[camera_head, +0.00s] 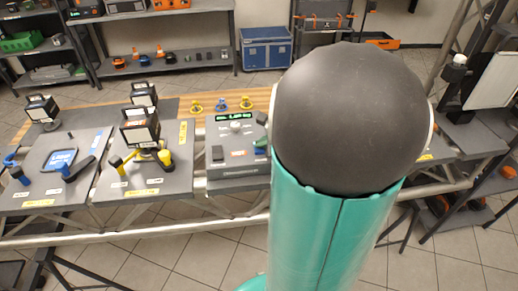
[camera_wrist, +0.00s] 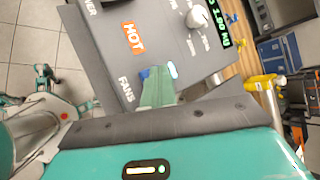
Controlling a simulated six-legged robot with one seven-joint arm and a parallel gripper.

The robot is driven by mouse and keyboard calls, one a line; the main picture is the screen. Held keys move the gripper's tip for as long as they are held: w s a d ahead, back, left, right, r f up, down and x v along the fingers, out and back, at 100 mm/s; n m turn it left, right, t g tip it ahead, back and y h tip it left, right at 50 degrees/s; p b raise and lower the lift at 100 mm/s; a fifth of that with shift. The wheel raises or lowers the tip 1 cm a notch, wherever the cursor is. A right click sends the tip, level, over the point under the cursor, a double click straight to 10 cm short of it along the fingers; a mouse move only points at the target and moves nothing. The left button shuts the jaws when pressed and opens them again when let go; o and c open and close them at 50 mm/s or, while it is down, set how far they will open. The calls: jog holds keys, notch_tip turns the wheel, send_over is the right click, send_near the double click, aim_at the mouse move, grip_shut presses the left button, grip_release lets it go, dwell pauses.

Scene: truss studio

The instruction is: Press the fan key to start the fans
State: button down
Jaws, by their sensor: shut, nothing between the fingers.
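The grey control box (camera_head: 237,158) stands on the truss bench, left of my arm in the head view. In the wrist view its sloped panel (camera_wrist: 170,35) carries the printed word FANS (camera_wrist: 127,89). Beside that word, a small blue part (camera_wrist: 145,72), which looks like the fan key, shows at the tip of my gripper (camera_wrist: 159,84). A pale lit strip (camera_wrist: 171,70) is just right of it. My gripper's green fingers are shut and empty, over or against the key. They hide most of it, and I cannot tell whether it is pressed.
The panel also has a white knob (camera_wrist: 196,18), a green display (camera_wrist: 213,20) and an orange HOT label (camera_wrist: 132,38). A dark switch (camera_head: 217,153) is at the box's left. Black-framed lamps (camera_head: 140,127) stand farther left. Yellow and blue fittings (camera_head: 220,103) sit behind the box.

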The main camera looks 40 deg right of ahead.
jog(key=shift+r, duration=3.2)
